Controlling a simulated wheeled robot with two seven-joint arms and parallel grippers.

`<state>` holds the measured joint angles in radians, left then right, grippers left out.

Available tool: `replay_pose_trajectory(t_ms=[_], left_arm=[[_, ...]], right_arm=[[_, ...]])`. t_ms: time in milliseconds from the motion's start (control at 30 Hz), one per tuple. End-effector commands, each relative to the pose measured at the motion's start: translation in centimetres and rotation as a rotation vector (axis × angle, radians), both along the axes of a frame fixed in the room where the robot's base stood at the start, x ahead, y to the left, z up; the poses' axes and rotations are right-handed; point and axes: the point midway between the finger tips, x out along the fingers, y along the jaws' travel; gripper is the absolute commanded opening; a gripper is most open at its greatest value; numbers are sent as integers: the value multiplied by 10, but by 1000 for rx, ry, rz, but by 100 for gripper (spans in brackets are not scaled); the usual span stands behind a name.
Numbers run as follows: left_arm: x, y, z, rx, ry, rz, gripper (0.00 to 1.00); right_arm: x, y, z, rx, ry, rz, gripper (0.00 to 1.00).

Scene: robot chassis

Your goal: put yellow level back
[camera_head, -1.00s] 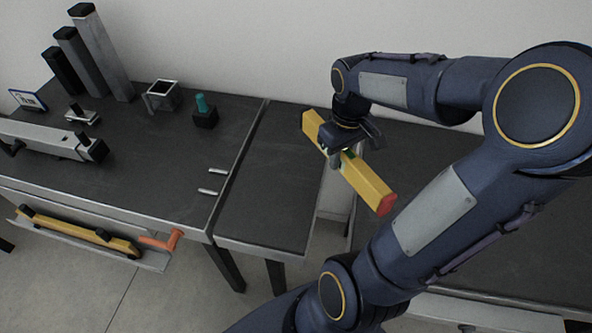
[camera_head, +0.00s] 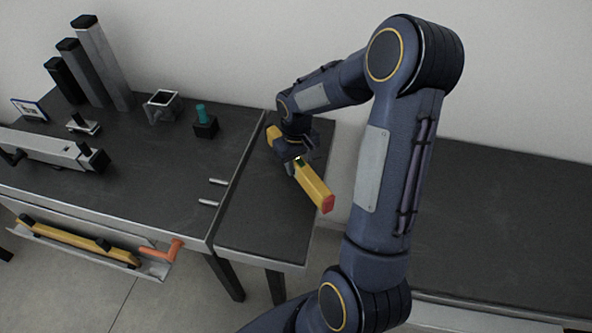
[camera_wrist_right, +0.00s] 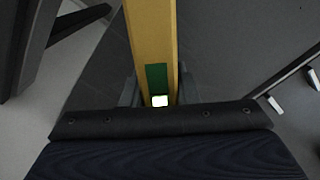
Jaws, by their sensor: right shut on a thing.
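The yellow level (camera_head: 314,187) has red end caps and a green middle section with a bright vial. My right gripper (camera_head: 297,158) is shut on it around the middle. In the head view the level is over the narrow dark side table (camera_head: 262,225), slanting from upper left to lower right. I cannot tell whether it touches the top. In the right wrist view the level (camera_wrist_right: 152,40) runs away from between the fingers (camera_wrist_right: 158,92), with its green part at the grip. My left gripper is not in view.
Two metal pegs (camera_head: 208,202) stick out at the workbench's right edge. The bench (camera_head: 130,175) holds a teal-topped block (camera_head: 205,125), a square metal frame (camera_head: 162,106) and several dark columns. A front tray holds another yellow tool (camera_head: 75,239) and an orange-handled one (camera_head: 163,250).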

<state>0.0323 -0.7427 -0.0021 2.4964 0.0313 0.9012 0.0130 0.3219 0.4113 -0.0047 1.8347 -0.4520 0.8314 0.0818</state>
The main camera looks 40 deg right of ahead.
Motion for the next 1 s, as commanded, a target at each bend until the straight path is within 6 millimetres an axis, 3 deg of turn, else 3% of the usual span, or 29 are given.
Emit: replay_pose_trajectory(t_ms=[200,600,633,700,767,1000], left_arm=[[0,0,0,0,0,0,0],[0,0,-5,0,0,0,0],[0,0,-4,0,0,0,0],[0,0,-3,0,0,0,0],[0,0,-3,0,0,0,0],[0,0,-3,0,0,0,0]], right_arm=[[1,1,-30,0,3,0,0],[2,0,-37,0,-1,0,0],[2,0,-36,0,0,0,31],[2,0,-35,0,0,0,40],[2,0,-35,0,0,0,48],[2,0,-35,0,0,0,49]])
